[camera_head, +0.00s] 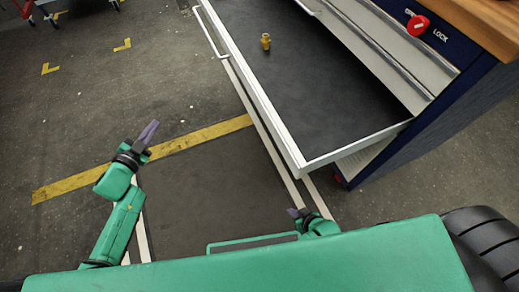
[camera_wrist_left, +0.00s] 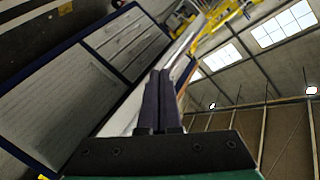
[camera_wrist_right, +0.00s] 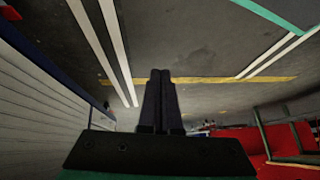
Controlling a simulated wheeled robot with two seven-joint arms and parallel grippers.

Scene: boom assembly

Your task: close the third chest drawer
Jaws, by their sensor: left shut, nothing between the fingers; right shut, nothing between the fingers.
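A blue tool chest (camera_head: 420,135) stands at the right in the head view. One of its drawers (camera_head: 320,60), with white rims and a dark floor, is pulled far out toward the left; I cannot tell its number. A bar handle (camera_head: 211,33) runs along its front. A small brass fitting (camera_head: 266,42) stands inside. My left gripper (camera_head: 151,128) is shut and empty, left of the drawer front and apart from it. My right gripper (camera_head: 294,212) is shut and empty, just below the drawer's near corner in the picture. Both pairs of closed fingers show in the left (camera_wrist_left: 158,85) and right (camera_wrist_right: 160,85) wrist views.
A red lock knob (camera_head: 418,25) sits on the chest near the wooden top (camera_head: 470,22). Yellow tape (camera_head: 190,143) and white lines cross the dark floor. The floor left of the drawer is clear. A red cart (camera_head: 50,8) stands at the far upper left.

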